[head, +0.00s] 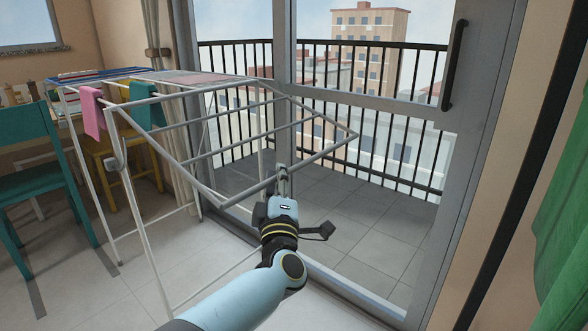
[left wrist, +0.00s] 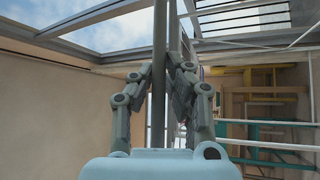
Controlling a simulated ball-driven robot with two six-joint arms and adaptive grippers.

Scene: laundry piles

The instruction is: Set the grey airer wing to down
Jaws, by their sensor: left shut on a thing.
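The airer (head: 127,205) is a light metal drying rack standing left of the glass door. Its grey wing (head: 330,149) is a barred frame that juts out from the airer's top towards the right, its outer rail lower in the picture than its inner edge. My left gripper (head: 283,175) is shut on that outer rail, near its middle. In the left wrist view a grey bar (left wrist: 159,60) runs up between the two fingers of the gripper (left wrist: 163,92). My right gripper is not in view.
A pink cloth (head: 92,112) and a teal cloth (head: 144,105) hang on the airer. A teal chair (head: 40,190) and a yellow chair (head: 102,158) stand at left. The glass door's frame (head: 463,150) and a green curtain (head: 562,215) are at right. Floor tiles (head: 190,245) lie clear below.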

